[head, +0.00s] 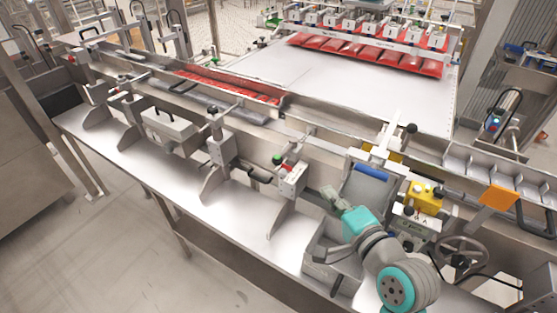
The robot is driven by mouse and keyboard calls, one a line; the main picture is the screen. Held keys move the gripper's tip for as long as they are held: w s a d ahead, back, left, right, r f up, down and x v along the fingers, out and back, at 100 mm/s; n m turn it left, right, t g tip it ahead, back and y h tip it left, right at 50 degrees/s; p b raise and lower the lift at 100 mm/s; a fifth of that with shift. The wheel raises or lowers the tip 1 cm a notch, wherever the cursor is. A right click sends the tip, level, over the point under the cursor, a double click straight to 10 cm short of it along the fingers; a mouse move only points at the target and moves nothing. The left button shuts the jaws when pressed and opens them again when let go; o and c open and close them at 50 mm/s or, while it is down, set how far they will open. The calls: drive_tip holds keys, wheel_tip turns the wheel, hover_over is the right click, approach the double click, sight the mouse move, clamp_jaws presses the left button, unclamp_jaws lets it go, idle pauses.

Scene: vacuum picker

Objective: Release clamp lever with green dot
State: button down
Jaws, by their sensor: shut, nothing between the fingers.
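My arm reaches in from the lower right. My gripper (328,194) is a small dark shape at its end, just right of and below a white clamp block (293,180) on the rail, with a gap that is hard to judge. A lever with a dark handle and a red part (278,160) stands at this block, and a small green patch shows beside it. Whether that patch is the green dot is too small to tell. Another clamp (219,148) with a dark-knobbed lever stands further left. My gripper is shut and holds nothing.
A long metal rail (252,170) with upright brackets runs diagonally above a steel shelf (215,217). A yellow box (426,198) and a handwheel (461,252) are right of my arm. Red packs (370,54) hang under the picker at the back. Open floor lies lower left.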

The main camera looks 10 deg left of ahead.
drive_tip(key=shift+w+a+r, duration=0.2)
drive_tip(key=shift+a+r, duration=0.05)
drive_tip(key=shift+a, duration=0.1)
drive_tip(key=shift+a, duration=0.1)
approach(284, 155)
drive_tip(key=w, duration=0.3)
drive_tip(key=shift+w+a+f, duration=0.15)
drive_tip(key=shift+a, duration=0.4)
drive_tip(key=shift+w+a+f, duration=0.15)
drive_tip(key=shift+a, duration=0.4)
drive_tip(key=shift+a+f, duration=0.1)
drive_tip(key=shift+a, duration=0.45)
